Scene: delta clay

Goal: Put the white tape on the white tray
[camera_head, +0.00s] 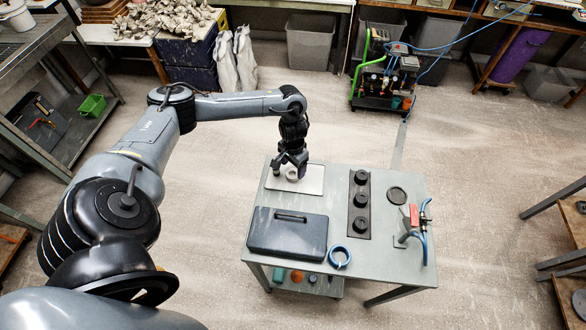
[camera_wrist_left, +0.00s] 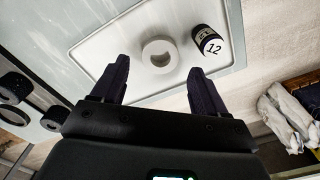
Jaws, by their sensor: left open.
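The white tape (camera_wrist_left: 160,53) is a pale roll with a round hole, lying on the white tray (camera_wrist_left: 105,48). In the head view the white tape (camera_head: 292,174) shows just under my left gripper (camera_head: 289,167), on the white tray (camera_head: 313,183) at the table's far left corner. My left gripper (camera_wrist_left: 157,72) is open and empty in the wrist view. Its two dark fingers point toward the tray, with the tape between and beyond their tips, clear of both. A black cylinder marked 12 (camera_wrist_left: 207,40) stands on the tray beside the tape. My right gripper is not in view.
On the grey table are a dark flat case (camera_head: 287,235), a blue ring (camera_head: 340,257), a black strip with round knobs (camera_head: 360,205), a black disc (camera_head: 397,195) and a red-and-blue fixture (camera_head: 415,216). Bare tabletop shows at the front right.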

